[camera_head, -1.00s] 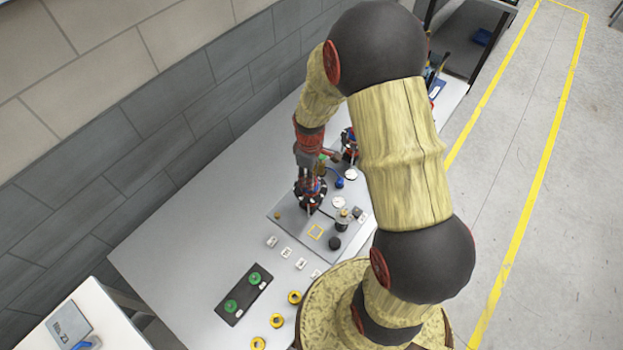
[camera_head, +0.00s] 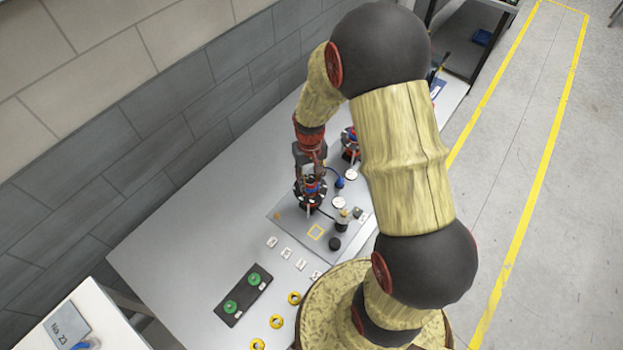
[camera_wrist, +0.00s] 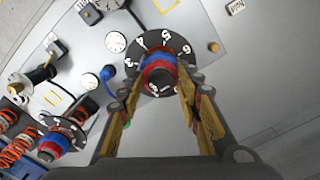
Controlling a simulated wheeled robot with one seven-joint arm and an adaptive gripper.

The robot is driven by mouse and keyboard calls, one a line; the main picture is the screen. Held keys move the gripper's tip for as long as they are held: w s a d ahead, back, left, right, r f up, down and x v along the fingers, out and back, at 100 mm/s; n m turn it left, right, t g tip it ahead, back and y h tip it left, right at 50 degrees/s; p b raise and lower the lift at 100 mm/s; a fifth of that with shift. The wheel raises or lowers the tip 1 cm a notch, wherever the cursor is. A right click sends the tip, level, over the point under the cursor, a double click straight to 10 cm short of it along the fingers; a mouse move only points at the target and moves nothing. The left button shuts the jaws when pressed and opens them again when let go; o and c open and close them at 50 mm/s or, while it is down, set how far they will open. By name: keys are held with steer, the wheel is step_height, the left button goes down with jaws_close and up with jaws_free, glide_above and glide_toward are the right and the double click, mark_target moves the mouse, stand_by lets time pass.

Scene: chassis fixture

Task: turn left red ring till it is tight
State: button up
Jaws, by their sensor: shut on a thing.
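The left fixture (camera_head: 309,197) stands on the grey plate, under my gripper. In the wrist view it has a black dial (camera_wrist: 180,44) with white numbers, then red and blue bands. Its red ring (camera_wrist: 157,62) sits between my fingertips, above a blue band (camera_wrist: 156,73). My gripper (camera_wrist: 158,78) is shut on this ring, one finger on each side; it also shows in the head view (camera_head: 312,179). The exact finger contact is hard to see. A second, similar fixture (camera_head: 350,142) stands further back; its red ring (camera_wrist: 48,147) is at lower left in the wrist view.
The grey plate (camera_head: 290,216) also carries a white gauge (camera_head: 339,202), a black knob (camera_head: 334,244) and a blue bulb with a cable (camera_head: 340,183). Green rings (camera_head: 230,306) on a black tray and yellow rings (camera_head: 277,321) lie nearer. The wall is close on the left.

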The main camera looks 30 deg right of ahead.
steer(key=m, duration=0.5)
steer(key=shift+m, duration=0.3)
steer(key=o, duration=0.9)
steer(key=shift+o, duration=0.2)
steer(key=shift+r, duration=0.1)
step_height(320, 180, up, 7)
steer(key=p, duration=0.4)
